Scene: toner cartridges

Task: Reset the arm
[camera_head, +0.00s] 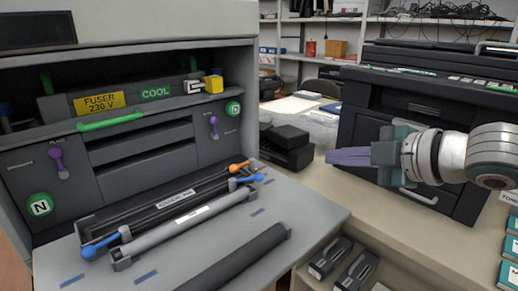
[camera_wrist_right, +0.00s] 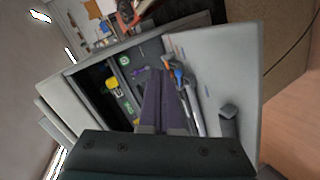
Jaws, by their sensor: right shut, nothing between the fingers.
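My right gripper (camera_head: 335,157) comes in from the right in the head view. Its purple fingers are shut with nothing between them, held in the air in front of the dark printer on the right. In the right wrist view the shut fingers (camera_wrist_right: 165,75) point toward the open machine. My left gripper is in neither view. The open machine (camera_head: 125,165) stands at the left with its front flap (camera_head: 310,207) folded down. On the flap lie a long grey cartridge (camera_head: 190,229) with blue and orange ends beside it and a dark roller (camera_head: 240,260).
A dark printer (camera_head: 360,100) stands on the counter (camera_head: 375,215) behind my right arm. A black stacked box (camera_head: 287,146) sits between the machines. Small dark cartridges (camera_head: 330,258) stand in a lower shelf. Teal boxes (camera_head: 507,276) line the right edge.

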